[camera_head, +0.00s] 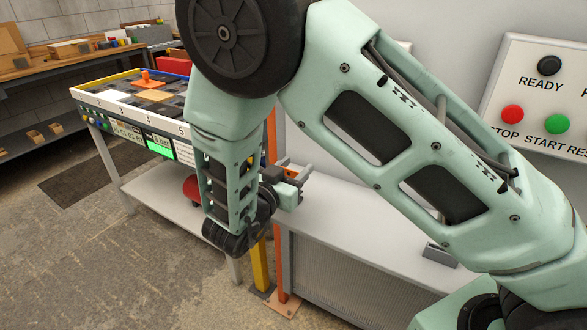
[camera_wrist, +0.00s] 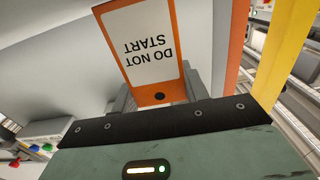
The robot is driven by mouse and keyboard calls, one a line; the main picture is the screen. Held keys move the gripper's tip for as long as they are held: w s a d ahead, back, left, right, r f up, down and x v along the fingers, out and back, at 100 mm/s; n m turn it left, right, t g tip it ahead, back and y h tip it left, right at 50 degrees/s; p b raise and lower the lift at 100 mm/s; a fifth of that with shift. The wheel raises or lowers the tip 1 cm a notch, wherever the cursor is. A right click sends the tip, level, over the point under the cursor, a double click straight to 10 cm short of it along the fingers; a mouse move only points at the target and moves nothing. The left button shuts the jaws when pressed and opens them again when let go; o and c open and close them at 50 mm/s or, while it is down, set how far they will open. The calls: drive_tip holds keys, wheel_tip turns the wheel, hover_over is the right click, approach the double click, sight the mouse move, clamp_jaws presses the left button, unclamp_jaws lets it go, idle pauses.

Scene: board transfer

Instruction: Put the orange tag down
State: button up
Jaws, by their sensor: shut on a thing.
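The orange tag (camera_wrist: 148,45) has a white label reading DO NOT START, upside down in the wrist view, and a dark hole near its gripped end. My gripper (camera_wrist: 160,98) is shut on that end, with a grey finger on each side. In the head view, my gripper (camera_head: 296,178) is beside the orange post, above the grey bench. Only a small orange part of the tag (camera_head: 291,173) shows there between the fingers.
A wall panel (camera_head: 530,95) with READY, STOP and START buttons is at the right. An orange post (camera_head: 281,255) and a yellow post (camera_head: 260,265) stand close to my gripper. The grey bench top (camera_head: 350,222) looks mostly clear. A numbered board table (camera_head: 125,110) is at the left.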

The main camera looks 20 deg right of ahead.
drive_tip(key=shift+f, duration=0.2)
drive_tip(key=o, duration=0.8)
drive_tip(key=shift+r, duration=0.1)
drive_tip(key=shift+o, duration=0.2)
